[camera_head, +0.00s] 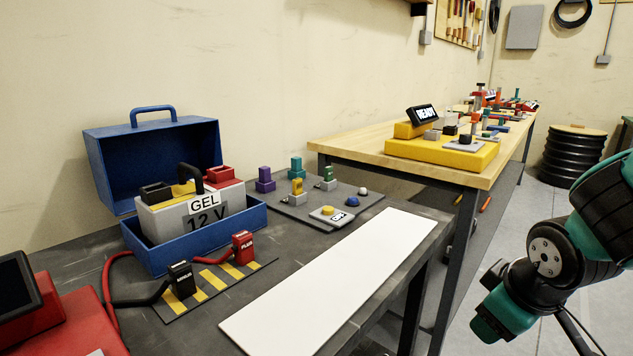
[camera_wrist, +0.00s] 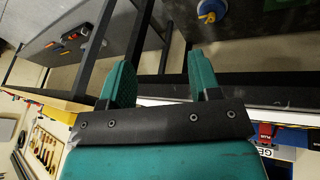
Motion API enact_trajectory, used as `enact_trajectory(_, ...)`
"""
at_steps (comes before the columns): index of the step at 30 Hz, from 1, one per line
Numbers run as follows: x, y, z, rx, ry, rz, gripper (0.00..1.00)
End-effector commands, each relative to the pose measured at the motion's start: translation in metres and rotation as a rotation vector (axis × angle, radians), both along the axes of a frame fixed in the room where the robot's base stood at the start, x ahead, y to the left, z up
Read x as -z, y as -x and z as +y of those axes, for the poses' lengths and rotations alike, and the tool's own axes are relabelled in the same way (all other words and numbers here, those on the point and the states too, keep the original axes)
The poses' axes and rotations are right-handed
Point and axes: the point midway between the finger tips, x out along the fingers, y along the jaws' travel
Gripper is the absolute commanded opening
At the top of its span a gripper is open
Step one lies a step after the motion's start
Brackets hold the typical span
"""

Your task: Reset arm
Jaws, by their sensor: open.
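My gripper (camera_wrist: 161,80) shows in the wrist view with its two teal fingers spread apart and nothing between them. Dark table framing and floor lie beyond the fingertips. In the head view my teal and black arm (camera_head: 560,245) is bent at the right edge, over the floor and clear of both tables. Whether the fingers show in the head view I cannot tell.
The near grey table (camera_head: 300,230) holds a blue box (camera_head: 185,245) with a GEL 12 V battery (camera_head: 200,215), red and black plugs, coloured blocks and a white strip (camera_head: 330,280). A wooden bench (camera_head: 380,148) carries a yellow base (camera_head: 440,150).

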Motion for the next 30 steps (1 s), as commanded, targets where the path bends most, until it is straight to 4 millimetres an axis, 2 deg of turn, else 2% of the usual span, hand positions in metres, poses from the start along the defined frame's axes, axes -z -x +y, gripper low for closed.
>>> enact_trajectory(3,0.003,0.012,-0.016,0.202,-0.086,0.074,0.57)
enact_trajectory(10,0.007,0.036,-0.035,0.548,-0.221,0.200,0.57)
enact_trajectory(12,0.017,0.041,-0.012,0.467,-0.248,0.217,0.57)
enact_trajectory(21,0.025,0.075,0.055,0.213,-0.336,0.308,0.57)
enact_trajectory(30,0.030,0.123,0.102,-0.043,-0.373,0.392,0.57)
